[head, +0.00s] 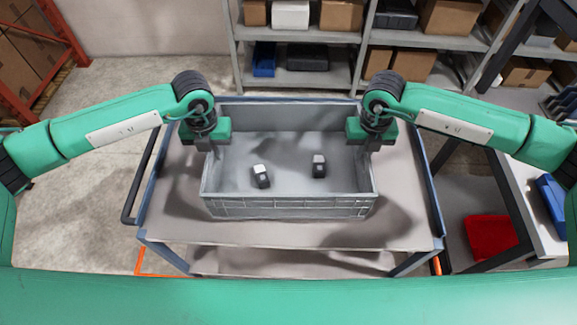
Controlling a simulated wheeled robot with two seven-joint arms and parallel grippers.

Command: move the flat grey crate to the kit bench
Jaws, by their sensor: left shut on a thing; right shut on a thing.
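The flat grey crate (290,208) stands on the top shelf of a blue-framed cart in front of me. Two small dark items with light tops, one at the left (261,177) and one at the right (319,166), lie inside it, apart from each other. My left gripper (216,150) is shut on the crate's left side wall. My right gripper (364,148) is shut on its right side wall. The fingertips are partly hidden against the walls. I cannot tell which surface is the kit bench.
The cart (170,215) has bare room around the crate and a dark handle (146,178) at its left. A table at the right holds a blue bin (553,200); a red bin (490,238) sits lower. Shelves (300,82) with boxes stand behind. Open floor (80,210) lies left.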

